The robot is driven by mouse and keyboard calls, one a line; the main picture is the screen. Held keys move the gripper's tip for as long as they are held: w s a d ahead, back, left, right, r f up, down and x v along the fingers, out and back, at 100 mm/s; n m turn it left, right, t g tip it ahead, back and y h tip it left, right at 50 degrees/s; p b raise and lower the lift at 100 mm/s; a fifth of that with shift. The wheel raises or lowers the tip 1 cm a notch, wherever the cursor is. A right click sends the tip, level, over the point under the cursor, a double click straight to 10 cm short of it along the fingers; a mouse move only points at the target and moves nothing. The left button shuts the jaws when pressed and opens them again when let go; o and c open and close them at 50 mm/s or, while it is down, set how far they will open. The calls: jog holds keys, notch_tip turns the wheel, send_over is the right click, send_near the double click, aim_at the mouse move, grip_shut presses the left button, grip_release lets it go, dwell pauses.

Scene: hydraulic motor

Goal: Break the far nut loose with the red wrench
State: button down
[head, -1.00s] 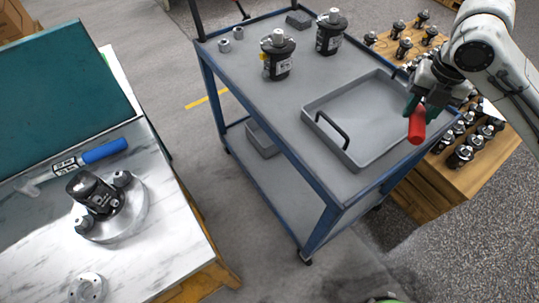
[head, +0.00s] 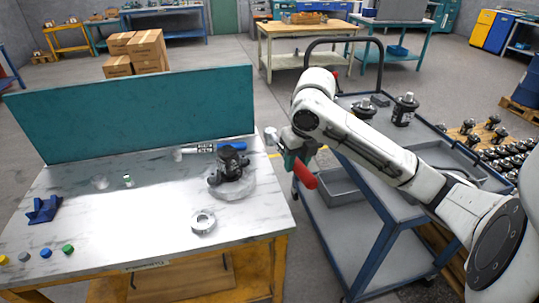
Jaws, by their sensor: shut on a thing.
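The red wrench (head: 304,174) is in my gripper (head: 290,157), with its red handle showing below the jaws. My gripper is shut on it, in the gap between the marble-topped bench (head: 150,240) and the blue cart, right of the motor. The wrench's working end is hard to make out. The dark hydraulic motor (head: 231,163) stands on a round, pale plate (head: 236,190) near the bench's right end. A dark nut or bolt end (head: 213,180) shows at its near left side. The far nut is too small to tell clearly. The wrench is apart from the motor.
A blue-handled tool (head: 218,146) lies behind the motor. A pale ring (head: 203,221) lies in front of it. A teal panel (head: 130,115) stands along the bench's back. The blue cart (head: 350,253) with motors and a tray is to the right, under my arm.

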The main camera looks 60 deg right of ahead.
jog(key=w+a+f+n+b, duration=0.1)
jog(key=w+f+n+b, duration=0.2)
jog(key=w+f, duration=0.2)
jog(key=shift+t, duration=0.3)
dwell(0.4)
jog(key=shift+s+f+b, duration=0.1)
jog(key=shift+f+b, duration=0.1)
jog(key=shift+b, duration=0.85)
dwell(1.2)
jog(key=shift+f+b, duration=0.4)
jog(key=shift+f, duration=0.3)
jog(key=shift+s+a+f+b, duration=0.1)
jog(key=shift+f+b, duration=0.25)
jog(key=shift+b, duration=0.15)
jog(key=shift+f, duration=0.1)
dwell(0.3)
